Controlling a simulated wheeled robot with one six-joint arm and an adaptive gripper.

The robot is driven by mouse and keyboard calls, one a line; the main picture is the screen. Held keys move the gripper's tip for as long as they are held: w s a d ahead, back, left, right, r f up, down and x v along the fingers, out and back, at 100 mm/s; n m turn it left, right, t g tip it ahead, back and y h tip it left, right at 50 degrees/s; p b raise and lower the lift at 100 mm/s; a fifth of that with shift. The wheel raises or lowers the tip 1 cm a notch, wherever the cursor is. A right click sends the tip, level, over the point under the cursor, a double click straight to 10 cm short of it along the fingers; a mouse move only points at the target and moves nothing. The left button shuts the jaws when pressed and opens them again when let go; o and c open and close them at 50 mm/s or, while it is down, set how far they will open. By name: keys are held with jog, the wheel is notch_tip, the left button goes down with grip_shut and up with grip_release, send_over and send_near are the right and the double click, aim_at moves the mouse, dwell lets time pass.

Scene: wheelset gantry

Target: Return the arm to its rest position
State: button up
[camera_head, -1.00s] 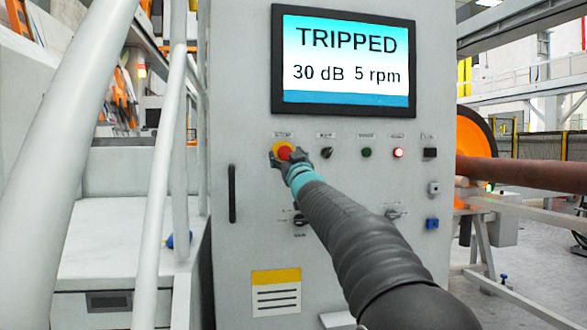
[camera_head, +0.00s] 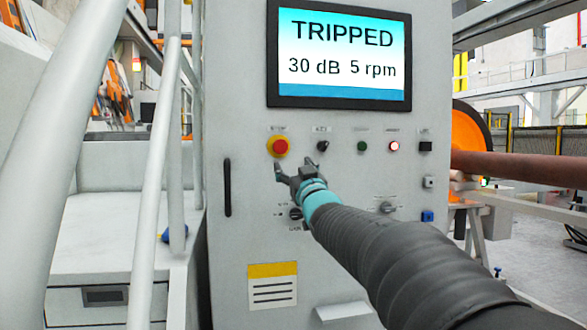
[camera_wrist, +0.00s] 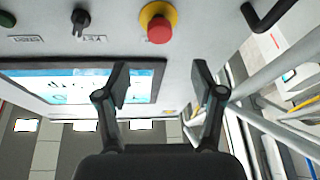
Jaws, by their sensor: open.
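My gripper (camera_head: 293,168) is open and empty in front of the grey control cabinet (camera_head: 240,120), just below the red emergency button (camera_head: 280,146) with its yellow collar. In the head view the button is clear of the fingers. In the wrist view both fingers of my gripper (camera_wrist: 160,85) stand apart with nothing between them. The wrist view shows the red button (camera_wrist: 159,28) above the fingertips, apart from them. The cabinet screen (camera_head: 342,55) reads TRIPPED, 30 dB, 5 rpm. My arm reaches in from the lower right.
White railings (camera_head: 160,160) stand left of the cabinet. A brown shaft (camera_head: 520,167) lies to the right.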

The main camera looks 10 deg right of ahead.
notch_tip(320, 180, down, 10)
jog(key=w+d+m+g+h, duration=0.2)
jog(key=d+g+h, duration=0.1)
jog(key=g, duration=0.1)
jog(key=s+f+m+g+h, duration=0.1)
jog(key=s+f+g, duration=0.65)
jog(key=f, duration=0.65)
jog(key=s+a+f+g, duration=0.1)
jog(key=s+f, duration=0.3)
jog(key=s, duration=0.7)
jog(key=s+a+f+g+y, duration=0.1)
jog(key=s+f, duration=0.4)
jog(key=s, duration=0.7)
jog(key=s+a+f+g, duration=0.2)
jog(key=s+f, duration=0.3)
jog(key=s, duration=0.7)
jog(key=shift+s+a+g+y, duration=0.2)
jog(key=shift+s+g+y, duration=0.1)
jog(key=shift+g, duration=0.25)
